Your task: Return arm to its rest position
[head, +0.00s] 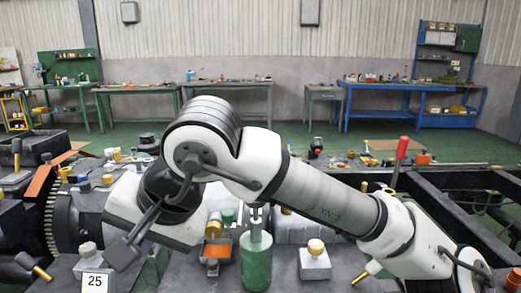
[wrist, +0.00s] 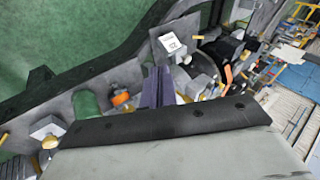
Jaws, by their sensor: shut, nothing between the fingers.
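My arm (head: 320,190) comes in from the lower right of the head view, rises to a bent elbow (head: 205,135) near the centre, and folds down to the left. My gripper (head: 122,256) appears as a dark grey end pointing down-left, above the cluttered work surface. In the wrist view my gripper (wrist: 157,78) shows as two dark fingers close together, shut and empty. A black-edged pale part of my arm fills the bottom of that view.
A white card marked 25 (head: 95,282) stands near my gripper. A green cylinder (head: 255,262), an orange-filled tray (head: 215,250) and a yellow-capped block (head: 315,262) stand to the right. A dark chassis frame (head: 470,210) lies at right. Workbenches (head: 225,87) line the far wall.

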